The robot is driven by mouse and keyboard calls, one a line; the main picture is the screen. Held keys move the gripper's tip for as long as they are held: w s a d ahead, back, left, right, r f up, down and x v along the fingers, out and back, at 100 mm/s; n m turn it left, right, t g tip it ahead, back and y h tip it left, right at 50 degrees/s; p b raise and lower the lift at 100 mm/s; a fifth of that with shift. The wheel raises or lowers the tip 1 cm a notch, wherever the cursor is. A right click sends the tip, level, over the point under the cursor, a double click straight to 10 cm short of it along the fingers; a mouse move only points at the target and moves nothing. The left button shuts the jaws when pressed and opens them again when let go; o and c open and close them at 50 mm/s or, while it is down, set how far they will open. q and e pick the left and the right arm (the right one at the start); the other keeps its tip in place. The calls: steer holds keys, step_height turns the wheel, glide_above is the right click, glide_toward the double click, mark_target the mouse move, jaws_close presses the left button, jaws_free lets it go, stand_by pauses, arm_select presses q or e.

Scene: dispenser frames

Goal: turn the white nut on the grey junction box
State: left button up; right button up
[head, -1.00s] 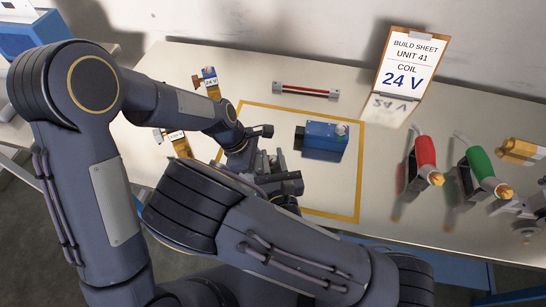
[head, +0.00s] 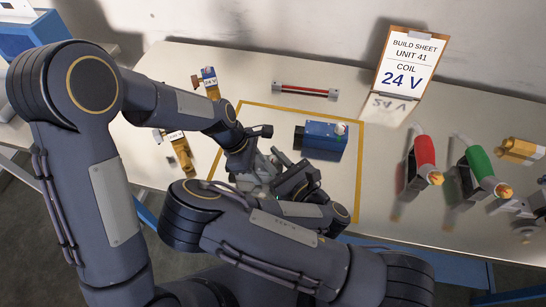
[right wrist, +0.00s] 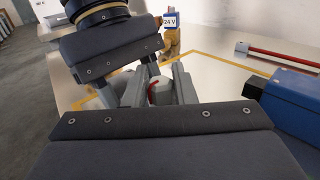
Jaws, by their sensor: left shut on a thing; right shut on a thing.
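The white nut (right wrist: 163,93), marked with a red line, sits between the two fingers of my right gripper (right wrist: 158,88) in the right wrist view. That gripper is shut on it. The grey junction box (head: 262,172) is mostly hidden among the grippers in the head view. My left gripper (head: 257,178) is shut on the box from the other side, and its dark body also shows in the upper left of the right wrist view. My right gripper comes in from the lower right in the head view (head: 273,171). The nut cannot be made out in the head view.
A blue box (head: 323,138) stands just right of the grippers, inside a yellow outline. A red rod (head: 305,91) lies behind. Brass valves with 24 V labels (head: 209,82) stand left. Red (head: 424,155) and green (head: 479,166) handles stand right, near a build sheet (head: 405,67).

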steer(key=o, duration=1)
arm_select(q)
steer(key=o, duration=1.2)
steer(key=shift+r, duration=0.1)
